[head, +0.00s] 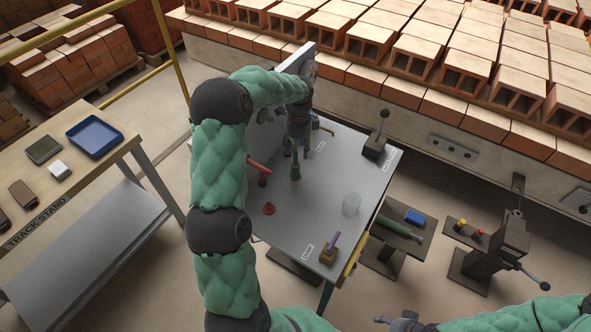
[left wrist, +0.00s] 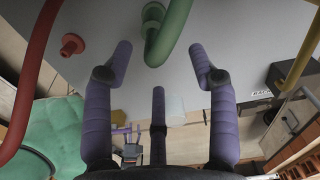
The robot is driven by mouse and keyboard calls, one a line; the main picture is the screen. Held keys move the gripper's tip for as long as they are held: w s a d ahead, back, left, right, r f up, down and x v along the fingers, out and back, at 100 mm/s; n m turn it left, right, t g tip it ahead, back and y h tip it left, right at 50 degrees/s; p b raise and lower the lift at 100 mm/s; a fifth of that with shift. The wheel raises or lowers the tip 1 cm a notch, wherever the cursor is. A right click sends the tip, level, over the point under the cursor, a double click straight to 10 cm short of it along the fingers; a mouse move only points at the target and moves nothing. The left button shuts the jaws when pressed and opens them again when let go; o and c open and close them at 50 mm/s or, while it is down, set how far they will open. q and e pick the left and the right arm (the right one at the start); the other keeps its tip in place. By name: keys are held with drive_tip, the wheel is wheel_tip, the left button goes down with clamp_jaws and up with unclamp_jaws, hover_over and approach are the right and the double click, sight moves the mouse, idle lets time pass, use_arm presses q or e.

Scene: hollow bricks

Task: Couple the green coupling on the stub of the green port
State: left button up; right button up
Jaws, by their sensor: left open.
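I cannot tell whether coupling and stub touch. My left gripper (head: 303,150) is open and empty; its purple fingers (left wrist: 162,52) spread in the left wrist view, with the green hose beyond the gap. My right gripper (head: 398,323) is partly seen at the bottom edge; its fingers are unclear.
A red hose (head: 259,168) and red port (head: 269,209) lie left of the green one. A clear cylinder (head: 351,204) and a brass block with purple lever (head: 328,255) stand on the panel (head: 310,215). A black lever block (head: 375,146) is at back right.

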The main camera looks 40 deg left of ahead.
sight(295, 164)
use_arm(q)
wheel_tip(295, 164, down, 5)
drive_tip(key=shift+f+b, duration=0.1)
drive_tip(key=shift+b, duration=0.6)
drive_tip(key=f+b, duration=0.1)
drive_tip(key=f, duration=0.1)
drive_tip(key=s+f, duration=0.1)
drive_tip(key=f, duration=0.1)
drive_tip(key=shift+a+f+b, duration=0.15)
drive_tip(key=shift+a+b, duration=0.05)
drive_tip(key=shift+b, duration=0.2)
drive_tip(key=shift+f, duration=0.55)
drive_tip(key=shift+r, duration=0.1)
clamp_jaws()
